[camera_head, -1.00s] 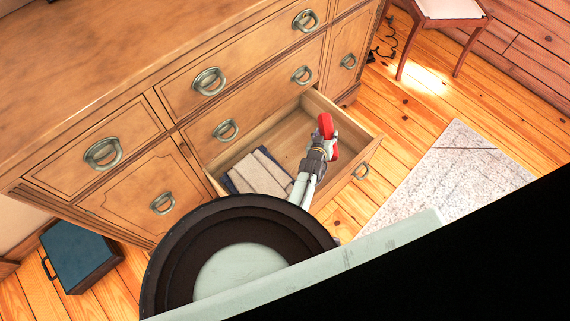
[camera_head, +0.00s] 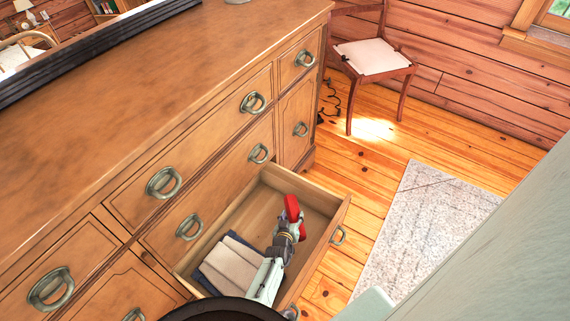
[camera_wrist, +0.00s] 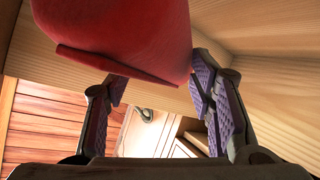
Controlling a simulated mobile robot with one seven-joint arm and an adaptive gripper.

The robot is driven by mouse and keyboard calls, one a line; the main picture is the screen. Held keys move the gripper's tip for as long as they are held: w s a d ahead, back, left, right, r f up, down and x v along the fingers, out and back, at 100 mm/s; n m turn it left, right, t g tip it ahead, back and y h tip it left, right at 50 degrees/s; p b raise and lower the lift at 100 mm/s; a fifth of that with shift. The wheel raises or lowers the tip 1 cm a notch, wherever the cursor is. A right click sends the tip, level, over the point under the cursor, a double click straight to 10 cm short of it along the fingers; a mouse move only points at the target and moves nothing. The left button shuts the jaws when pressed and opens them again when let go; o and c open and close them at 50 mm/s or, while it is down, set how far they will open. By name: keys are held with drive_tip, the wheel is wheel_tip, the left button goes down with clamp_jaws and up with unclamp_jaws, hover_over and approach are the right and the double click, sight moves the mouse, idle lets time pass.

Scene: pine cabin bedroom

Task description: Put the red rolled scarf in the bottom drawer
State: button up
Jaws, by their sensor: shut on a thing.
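The red rolled scarf (camera_head: 291,207) is at the end of my gripper (camera_head: 287,232), over the open bottom drawer (camera_head: 262,213) of the wooden dresser. In the wrist view the scarf (camera_wrist: 135,35) fills the top middle, between the two purple-padded fingers of my gripper (camera_wrist: 155,95). Part of the scarf runs out of that view. Folded beige and dark blue cloths (camera_head: 231,263) lie at the near left end of the drawer. I cannot tell whether the scarf touches the drawer floor.
The dresser top (camera_head: 150,100) is bare near its front edge. A chair (camera_head: 372,58) stands beyond the dresser, and a pale rug (camera_head: 425,225) lies on the floor to the right. The far part of the drawer looks empty.

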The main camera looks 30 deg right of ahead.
wheel_tip(320, 180, down, 7)
drive_tip(key=b, duration=0.3)
drive_tip(key=shift+r, duration=0.15)
drive_tip(key=shift+b, duration=0.3)
drive_tip(key=o, duration=1.4)
drive_tip(key=shift+c, duration=0.2)
